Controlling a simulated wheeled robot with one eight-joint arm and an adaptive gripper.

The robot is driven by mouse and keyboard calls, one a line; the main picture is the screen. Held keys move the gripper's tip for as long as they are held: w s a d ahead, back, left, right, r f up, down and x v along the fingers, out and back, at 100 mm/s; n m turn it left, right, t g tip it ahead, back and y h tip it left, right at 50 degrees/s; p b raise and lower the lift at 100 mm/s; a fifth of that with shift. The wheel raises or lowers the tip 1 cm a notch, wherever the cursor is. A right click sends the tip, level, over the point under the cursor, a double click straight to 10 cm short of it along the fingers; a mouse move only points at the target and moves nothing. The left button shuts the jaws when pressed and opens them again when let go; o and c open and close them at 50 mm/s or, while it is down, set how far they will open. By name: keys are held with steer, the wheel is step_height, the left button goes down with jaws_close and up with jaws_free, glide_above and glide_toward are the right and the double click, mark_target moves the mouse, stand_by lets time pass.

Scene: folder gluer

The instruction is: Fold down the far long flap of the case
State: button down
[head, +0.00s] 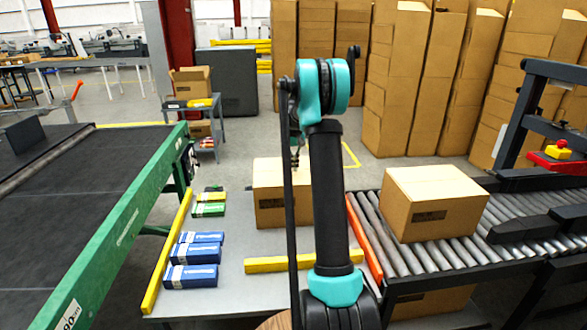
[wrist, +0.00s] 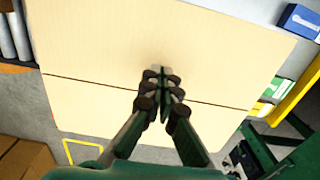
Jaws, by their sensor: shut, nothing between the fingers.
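The cardboard case (head: 268,208) stands on the grey table, partly hidden behind my arm in the head view. In the wrist view its top shows two pale panels that lie about flat, with a thin straight seam between them. The far long flap (wrist: 95,102) is the lower panel there; the near long flap (wrist: 110,40) is the upper panel. My gripper (wrist: 162,73) is shut and empty, with its fingertips over the top close to the seam. I cannot tell whether they touch the board. In the head view my gripper (head: 295,160) is mostly hidden by my arm.
A second, closed case (head: 435,205) sits on the roller conveyor (head: 380,240) at the right. An orange rail (head: 364,240) edges the rollers. Blue cartons (head: 191,275) and yellow bars (head: 265,265) lie on the table. A green-framed belt (head: 120,225) stands left.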

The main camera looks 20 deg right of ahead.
step_height(320, 180, up, 8)
steer(key=shift+r, duration=0.25)
stand_by(0.4)
stand_by(0.4)
